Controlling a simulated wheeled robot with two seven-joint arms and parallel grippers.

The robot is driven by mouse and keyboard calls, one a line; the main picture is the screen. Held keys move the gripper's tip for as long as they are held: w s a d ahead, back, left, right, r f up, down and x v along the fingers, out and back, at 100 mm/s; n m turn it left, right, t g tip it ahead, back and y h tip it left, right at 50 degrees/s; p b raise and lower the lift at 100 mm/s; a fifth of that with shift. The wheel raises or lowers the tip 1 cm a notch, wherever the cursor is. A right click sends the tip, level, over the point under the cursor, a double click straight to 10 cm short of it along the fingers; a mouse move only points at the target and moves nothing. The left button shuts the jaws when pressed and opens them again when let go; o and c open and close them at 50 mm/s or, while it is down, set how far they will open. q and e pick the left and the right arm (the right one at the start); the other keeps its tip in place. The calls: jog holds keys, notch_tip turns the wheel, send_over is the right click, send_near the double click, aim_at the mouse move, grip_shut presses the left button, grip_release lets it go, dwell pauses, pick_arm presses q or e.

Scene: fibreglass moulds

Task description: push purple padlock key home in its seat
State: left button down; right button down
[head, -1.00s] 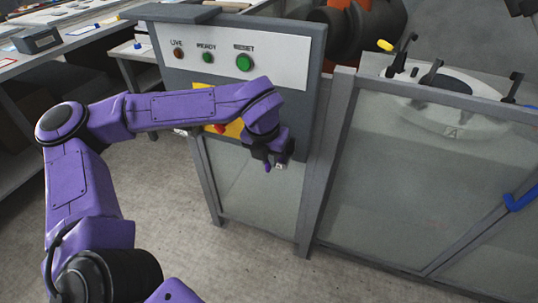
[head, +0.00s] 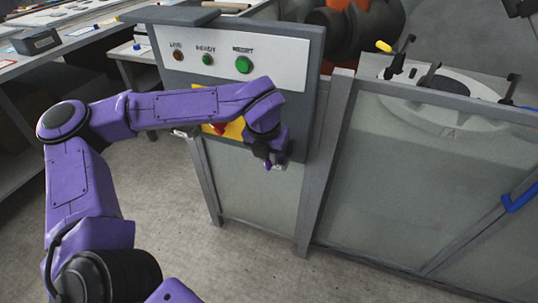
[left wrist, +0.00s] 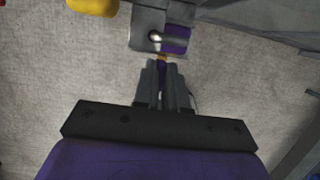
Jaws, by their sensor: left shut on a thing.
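My left gripper (head: 274,164) is at the lower right of a grey control box, and small in the head view. In the left wrist view its two fingers (left wrist: 163,68) are shut on the purple key (left wrist: 162,76), mostly hidden between them. A short brass bit of the key shows past the fingertips, pointing at the purple padlock (left wrist: 177,40). The padlock sits against a grey metal plate (left wrist: 146,28) with a shiny bar across it. The brass meets or nearly meets the padlock's edge; how deep it is in cannot be told. My right gripper is not in view.
The control box (head: 318,75) has a red and two green buttons, with a yellow panel (head: 235,129) below. Clear fence panels (head: 400,170) on grey posts stand to the right. A white mould (head: 440,105) with clamps lies behind them. Benches (head: 70,45) stand at left.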

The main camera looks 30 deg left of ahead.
pick_arm(q)
jog(key=shift+w, duration=0.25)
jog(key=c, duration=1.1)
grip_release()
jog(key=v, duration=1)
jog(key=shift+r+p, duration=0.25)
jog(key=shift+p, duration=0.15)
